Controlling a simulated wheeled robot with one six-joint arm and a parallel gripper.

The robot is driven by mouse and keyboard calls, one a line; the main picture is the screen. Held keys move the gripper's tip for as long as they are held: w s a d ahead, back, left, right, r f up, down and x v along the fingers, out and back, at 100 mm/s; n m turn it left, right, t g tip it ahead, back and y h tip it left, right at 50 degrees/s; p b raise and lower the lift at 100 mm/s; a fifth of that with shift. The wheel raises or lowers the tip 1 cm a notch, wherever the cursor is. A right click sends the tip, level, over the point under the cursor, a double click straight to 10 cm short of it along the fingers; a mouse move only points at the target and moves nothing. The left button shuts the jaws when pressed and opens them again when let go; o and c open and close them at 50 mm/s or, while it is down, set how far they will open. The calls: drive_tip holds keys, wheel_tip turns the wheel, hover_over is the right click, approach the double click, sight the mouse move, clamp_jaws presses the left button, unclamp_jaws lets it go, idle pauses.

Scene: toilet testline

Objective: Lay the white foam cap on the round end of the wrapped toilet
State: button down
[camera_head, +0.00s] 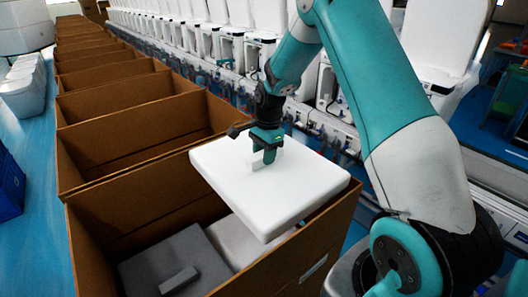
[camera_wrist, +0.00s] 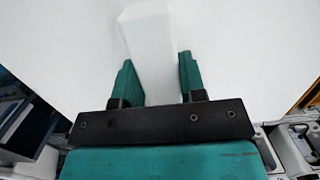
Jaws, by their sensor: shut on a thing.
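The white foam cap (camera_head: 300,190) is a broad, thick slab with rounded corners. My gripper (camera_head: 265,158) is above its upper face, shut on a raised white rib near the middle. In the wrist view the rib stands between the two teal fingers of my gripper (camera_wrist: 157,72), and the cap (camera_wrist: 245,55) fills most of the picture. The cap hangs slightly tilted over the nearest cardboard box, hiding part of its inside. I cannot make out a wrapped toilet with a round end; several white toilet units (camera_head: 200,40) stand along the line behind.
The nearest open cardboard box (camera_head: 88,245) holds a dark grey slab (camera_head: 165,255) with a small raised bar and a lighter piece (camera_head: 240,243) beside it. More open boxes (camera_head: 130,130) run back in a row. Blue floor (camera_head: 30,160) lies left, with a blue crate (camera_head: 8,185).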

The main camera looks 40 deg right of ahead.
wheel_tip(320, 180, down, 31)
drive_tip(key=b, duration=2.3)
drive_tip(key=shift+r, duration=0.15)
drive_tip(key=shift+a+f, duration=0.15)
drive_tip(key=shift+f, duration=0.2)
drive_tip(key=c, duration=0.6)
unclamp_jaws()
